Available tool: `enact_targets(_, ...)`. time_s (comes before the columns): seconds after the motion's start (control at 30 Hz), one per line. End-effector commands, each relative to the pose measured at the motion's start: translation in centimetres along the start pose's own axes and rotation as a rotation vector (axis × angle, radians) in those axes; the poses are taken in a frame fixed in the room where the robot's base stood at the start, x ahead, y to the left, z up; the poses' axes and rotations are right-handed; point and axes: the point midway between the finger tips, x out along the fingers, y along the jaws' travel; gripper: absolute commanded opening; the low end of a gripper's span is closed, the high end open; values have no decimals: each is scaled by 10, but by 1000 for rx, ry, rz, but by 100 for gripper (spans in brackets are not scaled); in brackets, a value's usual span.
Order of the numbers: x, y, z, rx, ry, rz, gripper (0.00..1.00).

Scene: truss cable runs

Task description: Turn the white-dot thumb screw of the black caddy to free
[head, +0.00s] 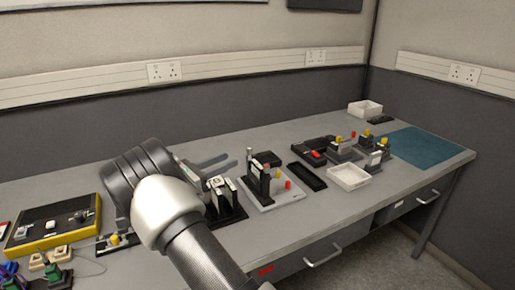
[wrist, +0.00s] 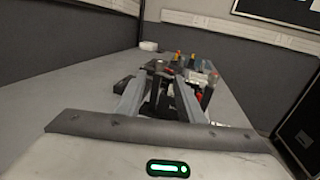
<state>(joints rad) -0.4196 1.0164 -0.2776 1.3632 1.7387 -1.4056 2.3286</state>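My gripper (head: 232,160) reaches over the middle of the bench in the head view, its two fingers apart with a gap between them. In the wrist view my gripper (wrist: 168,88) also shows open, with dark upright parts beyond and between the fingers. A black holder with white-faced blocks (head: 226,204) stands just below my gripper in the head view. Right of it, a grey plate (head: 283,200) carries black uprights and red knobs. I cannot tell which of these is the black caddy. No white dot on a thumb screw can be made out.
A yellow-edged tray (head: 50,238) lies at the left, with coloured connectors below it. An empty white bin (head: 349,176), a black tray (head: 307,176), yellow-knobbed fixtures (head: 345,150) and a blue mat (head: 425,146) lie to the right. Bare bench shows along the back.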

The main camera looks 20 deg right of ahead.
Motion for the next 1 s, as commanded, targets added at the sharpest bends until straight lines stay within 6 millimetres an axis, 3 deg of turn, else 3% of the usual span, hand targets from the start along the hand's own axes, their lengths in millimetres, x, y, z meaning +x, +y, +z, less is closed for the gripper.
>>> enact_targets(0.4,93,0,-1,-2,-1,0,35)
enact_targets(0.6,127,1,-1,-1,-1,1,35)
enact_targets(0.8,144,1,0,-2,-1,2,35)
enact_targets(1.0,147,2,0,-2,0,4,35)
